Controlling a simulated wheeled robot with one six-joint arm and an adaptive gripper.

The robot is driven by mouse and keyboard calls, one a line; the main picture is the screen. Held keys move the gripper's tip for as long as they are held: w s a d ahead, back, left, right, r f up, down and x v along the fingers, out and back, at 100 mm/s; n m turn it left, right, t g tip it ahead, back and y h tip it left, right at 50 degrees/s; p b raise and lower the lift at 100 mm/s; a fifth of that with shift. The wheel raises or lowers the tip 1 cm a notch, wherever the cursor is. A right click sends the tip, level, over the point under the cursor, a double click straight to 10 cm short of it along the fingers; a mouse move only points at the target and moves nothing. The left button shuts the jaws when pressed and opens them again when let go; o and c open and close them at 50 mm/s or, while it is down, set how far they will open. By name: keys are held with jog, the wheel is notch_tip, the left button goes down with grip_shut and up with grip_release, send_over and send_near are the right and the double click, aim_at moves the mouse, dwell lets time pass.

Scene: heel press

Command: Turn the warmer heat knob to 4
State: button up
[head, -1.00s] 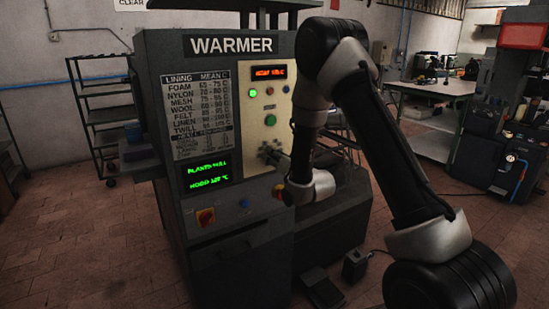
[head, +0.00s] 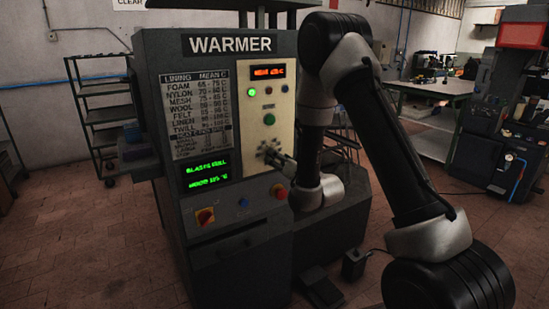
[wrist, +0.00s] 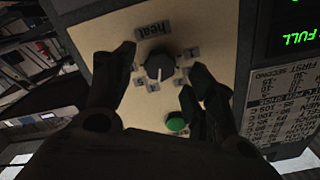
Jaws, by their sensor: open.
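The round dark heat knob (wrist: 158,66) sits on the cream panel in the wrist view, with a pale pointer line aimed down the picture toward the small number plates (wrist: 153,86). Those plates ring the knob; their digits are hard to read. A "heat" plate (wrist: 153,29) lies above it. My gripper (wrist: 148,84) is open, one finger left of the knob and the other right and below, with gaps showing on both sides.
A green button (wrist: 176,122) lies close to the knob, near my right finger. Red-orange (head: 268,71) and green (head: 207,172) displays are lit; the text is blurred. A foot pedal (head: 322,290) lies on the floor.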

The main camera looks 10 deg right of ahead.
jog(key=v, duration=0.3)
jog(key=shift+s+d, duration=0.1)
jog(key=shift+s, duration=0.25)
